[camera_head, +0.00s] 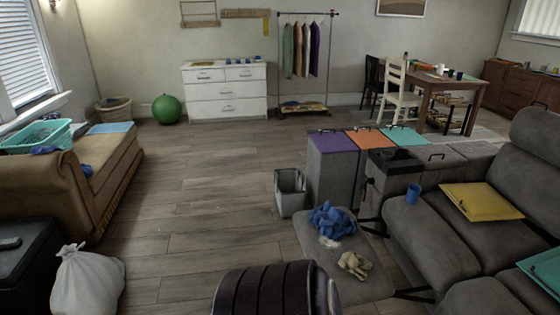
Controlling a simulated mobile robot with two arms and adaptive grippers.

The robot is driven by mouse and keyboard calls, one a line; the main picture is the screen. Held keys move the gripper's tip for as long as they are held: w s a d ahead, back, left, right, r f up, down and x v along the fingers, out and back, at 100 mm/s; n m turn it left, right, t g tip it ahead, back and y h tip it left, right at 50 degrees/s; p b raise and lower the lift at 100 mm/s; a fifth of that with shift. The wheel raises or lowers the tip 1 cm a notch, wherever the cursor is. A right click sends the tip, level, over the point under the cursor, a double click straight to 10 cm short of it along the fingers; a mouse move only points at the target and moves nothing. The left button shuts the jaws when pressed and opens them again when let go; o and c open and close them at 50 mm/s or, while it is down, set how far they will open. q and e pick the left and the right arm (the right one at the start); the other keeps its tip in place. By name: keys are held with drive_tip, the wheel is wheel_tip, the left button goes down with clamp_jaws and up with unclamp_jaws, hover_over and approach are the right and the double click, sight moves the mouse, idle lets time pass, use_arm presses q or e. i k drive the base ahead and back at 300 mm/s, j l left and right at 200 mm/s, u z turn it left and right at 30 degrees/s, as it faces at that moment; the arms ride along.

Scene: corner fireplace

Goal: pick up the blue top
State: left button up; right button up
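A crumpled blue cloth (332,220) that may be the blue top lies on the grey footrest (318,258) of the recliner at the right. A beige cloth (355,265) lies in front of it. Other small blue cloths show at the left: one on the teal basket's front rim (45,150) and one on the tan sofa (87,170). I cannot tell from shape which of these is a top. Neither of my grippers is in view.
Open wooden floor (200,200) runs through the middle. A grey bin (290,192) stands behind the footrest, beside lidded hampers (333,165). A white bag (87,282) stands at the front left. A dark ribbed shape fills the bottom centre. The grey sofa (430,235) bounds the right.

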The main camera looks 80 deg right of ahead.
sight(334, 223)
drive_tip(key=z, duration=3.2)
drive_tip(key=i+j+z, duration=0.1)
drive_tip(key=i+z, duration=0.2)
drive_tip(key=i+j+z, duration=0.2)
drive_tip(key=i+z, duration=0.15)
drive_tip(key=i, duration=0.15)
